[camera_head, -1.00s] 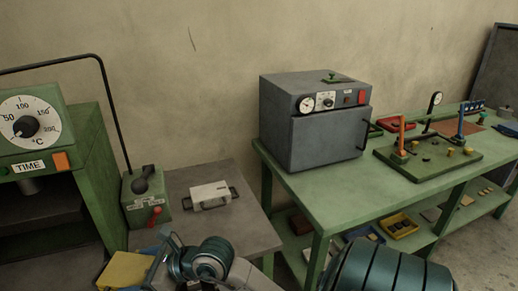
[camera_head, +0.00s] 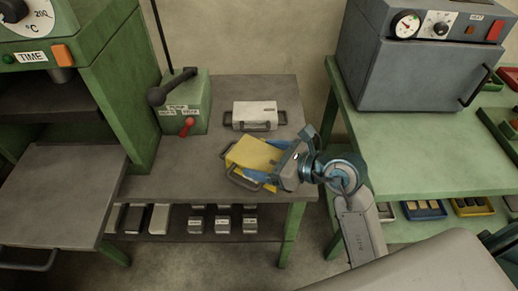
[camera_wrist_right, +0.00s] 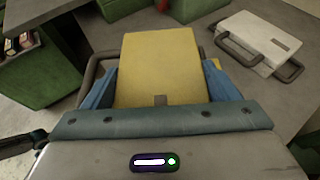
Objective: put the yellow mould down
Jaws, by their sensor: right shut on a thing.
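The yellow mould (camera_head: 254,153) is a flat block with grey handles. My right gripper (camera_head: 272,167) is shut on it, with blue fingers at its sides, over the front right part of the grey bench top (camera_head: 165,181). In the right wrist view the yellow mould (camera_wrist_right: 160,68) lies between the blue fingers (camera_wrist_right: 160,92). I cannot tell whether the mould touches the bench. A white mould (camera_head: 255,113) with grey handles lies just behind it on the bench. My left gripper is not in view.
A green box with a red lever (camera_head: 187,112) stands at the back left of the bench. A green press (camera_head: 110,75) stands left, and a green table with a grey oven (camera_head: 415,70) right. Bare bench lies left of the yellow mould.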

